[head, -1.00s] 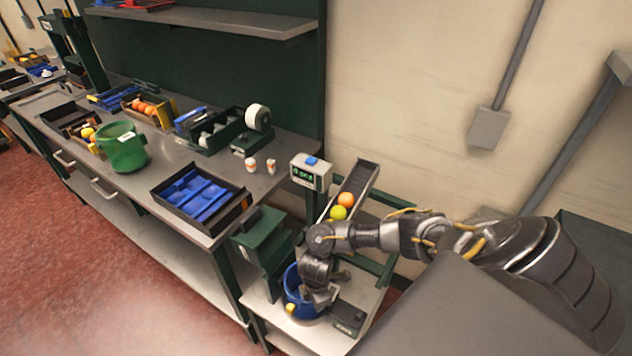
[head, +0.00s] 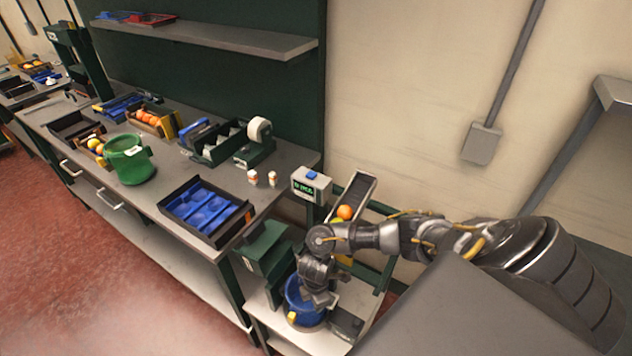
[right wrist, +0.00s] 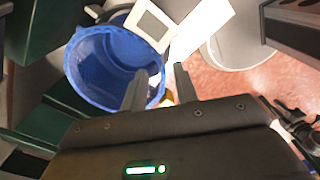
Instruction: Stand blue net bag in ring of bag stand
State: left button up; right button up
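The blue net bag (head: 297,295) stands upright on the low shelf at bottom centre in the head view, with a yellow tag on its front. In the right wrist view the bag (right wrist: 88,62) shows its round open mouth at the left. My right gripper (head: 318,297) is over the bag's right side. In the right wrist view the gripper (right wrist: 160,72) has its fingers apart, the left one over the bag's mouth and the right one just outside its rim. I cannot make out the stand's ring. My left gripper is not in view.
A dark green unit (head: 262,248) stands left of the bag. A chute (head: 358,190) holding an orange and a partly hidden yellow fruit is behind it, near a display box (head: 311,186). A green bag (head: 130,160) and blue-lined tray (head: 205,212) are on the workbench.

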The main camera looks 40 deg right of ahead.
jog(key=shift+r, duration=1.7)
